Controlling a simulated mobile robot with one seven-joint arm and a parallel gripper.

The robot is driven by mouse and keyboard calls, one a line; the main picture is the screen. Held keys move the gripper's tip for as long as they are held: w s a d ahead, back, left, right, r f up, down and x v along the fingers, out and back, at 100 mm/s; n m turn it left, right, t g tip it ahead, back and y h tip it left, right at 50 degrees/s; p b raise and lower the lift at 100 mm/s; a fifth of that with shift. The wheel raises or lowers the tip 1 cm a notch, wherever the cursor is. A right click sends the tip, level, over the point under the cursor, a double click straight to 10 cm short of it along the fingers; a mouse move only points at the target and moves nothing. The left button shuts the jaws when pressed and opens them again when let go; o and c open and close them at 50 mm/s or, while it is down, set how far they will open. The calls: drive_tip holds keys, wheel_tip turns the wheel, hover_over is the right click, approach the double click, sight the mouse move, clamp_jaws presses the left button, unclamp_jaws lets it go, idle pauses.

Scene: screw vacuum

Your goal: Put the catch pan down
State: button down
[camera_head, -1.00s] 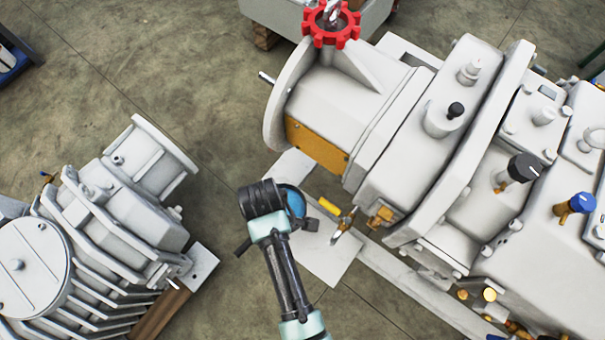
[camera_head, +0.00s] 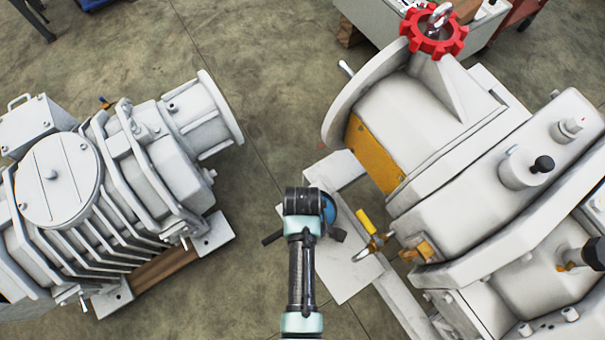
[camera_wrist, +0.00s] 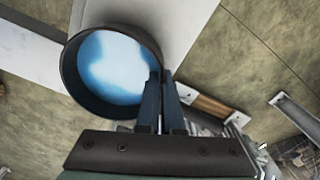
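The catch pan (camera_wrist: 112,70) is a round, dark-rimmed pan with a blue and white inside in the wrist view. My gripper (camera_wrist: 165,78) has its two narrow dark fingers close together at the right side of the pan's rim, shut on it. In the head view only a blue part of the pan (camera_head: 329,207) shows beside the end of my arm; the rest is hidden. The pan appears above a pale flat plate (camera_head: 349,278) near the large machine; its height above the plate cannot be told.
A large grey machine (camera_head: 430,115) with a red handwheel (camera_head: 434,32) stands at the right. Its yellow-handled valve (camera_head: 366,222) is close to the pan. A ribbed grey pump (camera_head: 90,190) stands at the left. Bare concrete floor (camera_head: 260,90) lies between them.

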drive_tip(key=shift+f, duration=0.55)
drive_tip(key=shift+f, duration=0.15)
drive_tip(key=c, duration=1.1)
unclamp_jaws()
